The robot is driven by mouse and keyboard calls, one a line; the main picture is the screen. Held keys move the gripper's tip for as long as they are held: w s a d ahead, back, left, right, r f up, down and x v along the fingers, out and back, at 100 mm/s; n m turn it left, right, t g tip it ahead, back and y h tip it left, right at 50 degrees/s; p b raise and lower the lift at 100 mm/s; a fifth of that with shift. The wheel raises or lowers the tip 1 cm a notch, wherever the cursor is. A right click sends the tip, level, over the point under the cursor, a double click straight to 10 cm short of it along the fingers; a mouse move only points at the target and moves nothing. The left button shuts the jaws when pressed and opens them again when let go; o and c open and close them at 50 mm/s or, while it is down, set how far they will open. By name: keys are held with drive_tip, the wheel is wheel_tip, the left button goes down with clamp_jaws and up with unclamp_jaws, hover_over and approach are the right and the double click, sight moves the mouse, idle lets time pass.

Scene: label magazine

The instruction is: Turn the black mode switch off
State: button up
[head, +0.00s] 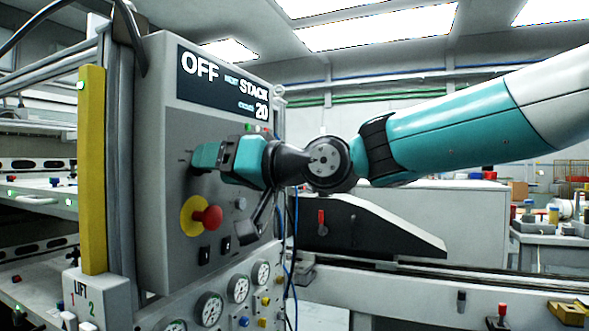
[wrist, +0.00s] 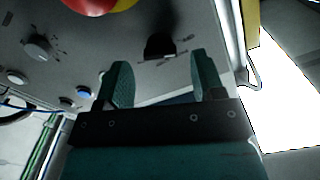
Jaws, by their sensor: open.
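The black mode switch (wrist: 160,46) shows in the wrist view as a dark knob on the grey panel, just ahead of and between my two fingertips. My gripper (wrist: 162,68) is open, with a finger to each side of the knob's line and nothing held. In the head view my gripper (head: 204,157) is close to the control panel (head: 160,130) and hides the switch. I cannot tell whether the fingers touch it. The panel display (head: 222,85) reads OFF, with STACK and 20 in smaller lines.
A red push button (head: 207,217) on a yellow disc sits below my gripper. A grey knob (wrist: 38,47) is also on the panel. Several gauges (head: 238,288) lie lower down. A yellow post (head: 92,170) stands left of the panel.

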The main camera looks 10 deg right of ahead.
drive_tip(key=b+v, duration=0.2)
drive_tip(key=v, duration=1.3)
drive_tip(key=shift+s+d, duration=0.15)
drive_tip(key=s+a+f+g+h, duration=0.1)
drive_tip(key=s+f+g+h, duration=0.15)
drive_tip(key=f, duration=0.55)
drive_tip(key=s+a+f+g+h, duration=0.2)
drive_tip(key=s+f, duration=0.1)
drive_tip(key=f, duration=0.5)
drive_tip(key=s+d+f+n+g+h, duration=0.1)
drive_tip(key=s+d+f+g+h, duration=0.15)
drive_tip(key=s+f, duration=0.35)
drive_tip(key=s+d+f+g+h, duration=0.1)
drive_tip(key=s+f+g+h, duration=0.15)
drive_tip(key=s+f, duration=0.35)
wheel_tip(320, 180, up, 12)
drive_tip(key=g+p, duration=0.1)
drive_tip(key=p, duration=1.2)
drive_tip(key=shift+s+d, duration=0.15)
drive_tip(key=shift+d, duration=0.2)
